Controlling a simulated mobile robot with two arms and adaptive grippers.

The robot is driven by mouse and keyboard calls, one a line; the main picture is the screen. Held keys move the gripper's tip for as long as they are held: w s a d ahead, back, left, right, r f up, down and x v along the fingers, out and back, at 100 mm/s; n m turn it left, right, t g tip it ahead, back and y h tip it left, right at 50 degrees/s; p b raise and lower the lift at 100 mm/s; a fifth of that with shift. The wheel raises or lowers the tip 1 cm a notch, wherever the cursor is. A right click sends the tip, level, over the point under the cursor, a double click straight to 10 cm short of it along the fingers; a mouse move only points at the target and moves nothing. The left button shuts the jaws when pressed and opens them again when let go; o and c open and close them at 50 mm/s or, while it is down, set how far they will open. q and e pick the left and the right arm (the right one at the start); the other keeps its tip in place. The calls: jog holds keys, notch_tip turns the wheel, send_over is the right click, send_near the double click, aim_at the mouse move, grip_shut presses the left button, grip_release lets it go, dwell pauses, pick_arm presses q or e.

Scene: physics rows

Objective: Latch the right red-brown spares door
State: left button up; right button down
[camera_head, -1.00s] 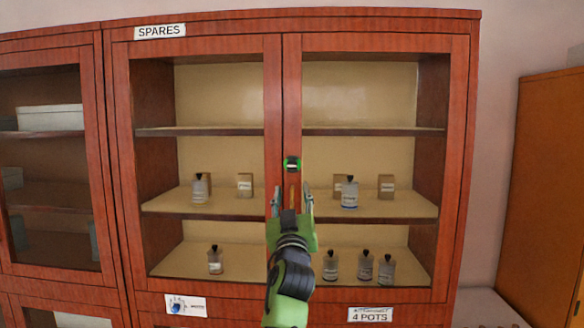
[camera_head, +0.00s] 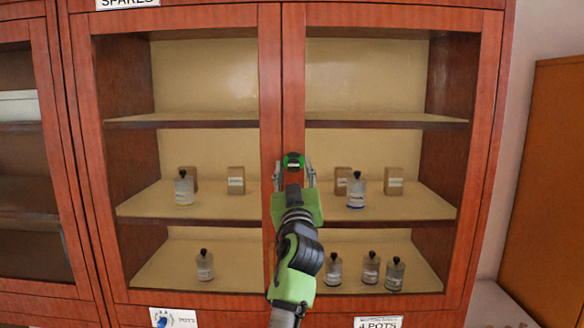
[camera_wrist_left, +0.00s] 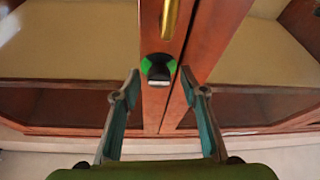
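The right red-brown spares door (camera_head: 488,110) looks flush with the left door (camera_head: 92,200); I cannot make out a gap. A small round black and green latch knob (camera_head: 293,160) sits on its inner stile. It also shows in the left wrist view (camera_wrist_left: 158,67), with a brass handle (camera_wrist_left: 170,18) beside it. My left gripper (camera_head: 294,170) is open and empty in front of the knob, with its fingertips on either side in the head view. In the left wrist view, the knob is beyond the open fingers (camera_wrist_left: 163,82). I cannot tell whether they touch it. My right gripper is out of view.
Small bottles and boxes stand on the shelves (camera_head: 235,205) behind the glass. Another red-brown cabinet (camera_head: 40,100) adjoins on the left. An orange-brown cabinet (camera_head: 548,180) stands at the right. The space before the doors looks clear apart from my arm.

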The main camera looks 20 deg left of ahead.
pick_arm(q)
jog(key=shift+s+d, duration=0.1)
jog(key=shift+s, duration=0.05)
jog(key=shift+d+r, duration=0.1)
jog(key=c, duration=0.4)
jog(key=shift+s, duration=0.1)
jog(key=c, duration=0.7)
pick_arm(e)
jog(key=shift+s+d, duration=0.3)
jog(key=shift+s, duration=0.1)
